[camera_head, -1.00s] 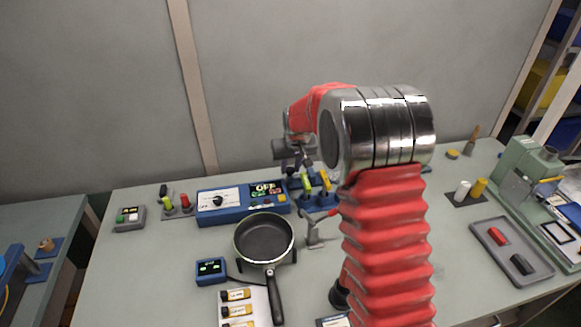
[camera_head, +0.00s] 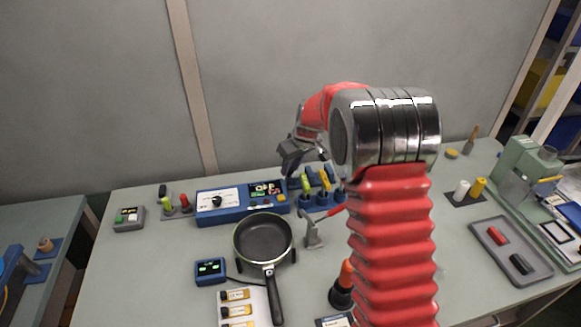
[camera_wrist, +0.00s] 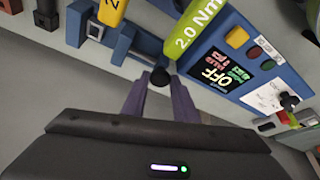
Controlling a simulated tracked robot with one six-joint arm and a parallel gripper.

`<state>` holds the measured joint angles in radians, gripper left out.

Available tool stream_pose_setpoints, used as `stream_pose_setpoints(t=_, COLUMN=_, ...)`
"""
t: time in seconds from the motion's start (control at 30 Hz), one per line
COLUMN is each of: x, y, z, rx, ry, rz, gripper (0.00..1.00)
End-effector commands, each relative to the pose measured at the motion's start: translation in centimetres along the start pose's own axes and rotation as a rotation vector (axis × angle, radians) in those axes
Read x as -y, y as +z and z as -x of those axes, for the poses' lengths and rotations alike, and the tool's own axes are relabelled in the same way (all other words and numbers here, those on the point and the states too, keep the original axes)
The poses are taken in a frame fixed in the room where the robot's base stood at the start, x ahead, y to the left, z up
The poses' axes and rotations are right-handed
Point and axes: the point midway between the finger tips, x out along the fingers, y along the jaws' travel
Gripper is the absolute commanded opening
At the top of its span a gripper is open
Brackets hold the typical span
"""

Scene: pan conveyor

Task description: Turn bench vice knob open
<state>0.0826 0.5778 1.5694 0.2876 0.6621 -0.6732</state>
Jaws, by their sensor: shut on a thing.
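In the head view my gripper (camera_head: 303,158) is above the blue tool rack (camera_head: 318,202), which holds the green driver (camera_head: 306,184) and a yellow driver (camera_head: 325,180). I cannot make out a bench vice for certain in either view.
A blue control box (camera_head: 230,207) with an OFF display stands left of the rack. A pan (camera_head: 263,240) and a red-handled clamp (camera_head: 313,232) are in front. A grey tray (camera_head: 492,232) lies to the right. My arm hides part of the bench.

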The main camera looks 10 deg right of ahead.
Motion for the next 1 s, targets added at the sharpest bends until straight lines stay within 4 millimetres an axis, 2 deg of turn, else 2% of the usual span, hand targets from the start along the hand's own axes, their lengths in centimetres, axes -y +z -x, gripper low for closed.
stream_pose_setpoints(t=0.37, x=-0.02, y=0.07, z=-0.03, rx=0.001, ry=-0.007, rz=0.015, gripper=0.04)
stream_pose_setpoints(t=0.4, x=-0.02, y=0.07, z=-0.03, rx=0.001, ry=-0.007, rz=0.015, gripper=0.28)
stream_pose_setpoints(t=0.6, x=-0.03, y=0.04, z=-0.02, rx=0.0, ry=-0.007, rz=0.014, gripper=0.42)
stream_pose_setpoints(t=0.67, x=-0.03, y=0.03, z=-0.02, rx=0.0, ry=-0.007, rz=0.014, gripper=0.45)
stream_pose_setpoints(t=1.0, x=-0.05, y=-0.01, z=0.35, rx=-0.001, ry=-0.006, rz=0.014, gripper=0.45)
